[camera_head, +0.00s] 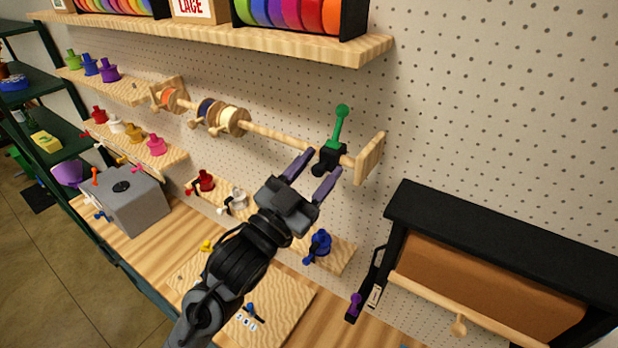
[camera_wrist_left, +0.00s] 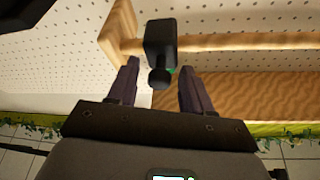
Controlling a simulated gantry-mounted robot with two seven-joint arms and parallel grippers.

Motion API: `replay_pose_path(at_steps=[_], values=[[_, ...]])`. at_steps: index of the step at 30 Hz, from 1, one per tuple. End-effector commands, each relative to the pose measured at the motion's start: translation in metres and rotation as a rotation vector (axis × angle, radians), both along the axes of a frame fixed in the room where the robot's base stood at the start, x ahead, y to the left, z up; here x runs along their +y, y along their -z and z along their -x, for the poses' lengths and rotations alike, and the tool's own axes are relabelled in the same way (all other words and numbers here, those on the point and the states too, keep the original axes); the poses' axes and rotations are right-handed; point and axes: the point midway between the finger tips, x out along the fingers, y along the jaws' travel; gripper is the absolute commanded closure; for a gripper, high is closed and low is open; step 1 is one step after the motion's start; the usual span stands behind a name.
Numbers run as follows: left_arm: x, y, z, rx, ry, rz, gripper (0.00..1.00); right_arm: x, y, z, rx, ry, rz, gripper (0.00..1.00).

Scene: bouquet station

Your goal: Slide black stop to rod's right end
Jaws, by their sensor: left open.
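The black stop (camera_head: 331,158) sits on the wooden rod (camera_head: 280,136) near its right end. A short gap of bare rod separates it from the wooden right end bracket (camera_head: 370,157). A green lever (camera_head: 339,124) stands up from the stop. My left gripper (camera_head: 314,170) is open, its purple fingers reaching toward the stop from the front. In the left wrist view, the stop (camera_wrist_left: 161,42) and its round black knob (camera_wrist_left: 159,77) lie between the open fingertips, and the bracket (camera_wrist_left: 119,35) is at the left. I cannot tell whether a finger touches the stop. My right gripper is not in view.
Several ribbon spools (camera_head: 222,114) hang on the rod farther left. A wooden shelf (camera_head: 300,38) with colored rolls runs above. A black-framed brown paper roll holder (camera_head: 495,280) is at the lower right. The pegboard (camera_head: 470,110) right of the bracket is clear.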

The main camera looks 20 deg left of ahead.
Motion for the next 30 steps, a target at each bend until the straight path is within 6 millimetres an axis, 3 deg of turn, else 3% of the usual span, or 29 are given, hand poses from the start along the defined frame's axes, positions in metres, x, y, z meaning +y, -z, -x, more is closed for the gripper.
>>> replay_pose_path(at_steps=[8, 16, 22, 30], values=[[0.007, 0.014, 0.024, 0.002, -0.001, -0.001, 0.5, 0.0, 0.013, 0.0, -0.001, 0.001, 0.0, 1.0], [0.021, 0.034, 0.072, 0.001, -0.001, -0.003, 0.5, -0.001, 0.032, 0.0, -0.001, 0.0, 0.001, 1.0], [0.025, 0.033, 0.084, 0.006, 0.001, 0.0, 0.5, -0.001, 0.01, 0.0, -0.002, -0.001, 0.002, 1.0], [0.028, 0.038, 0.094, 0.002, -0.001, 0.0, 0.5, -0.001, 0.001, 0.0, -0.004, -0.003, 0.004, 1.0]])
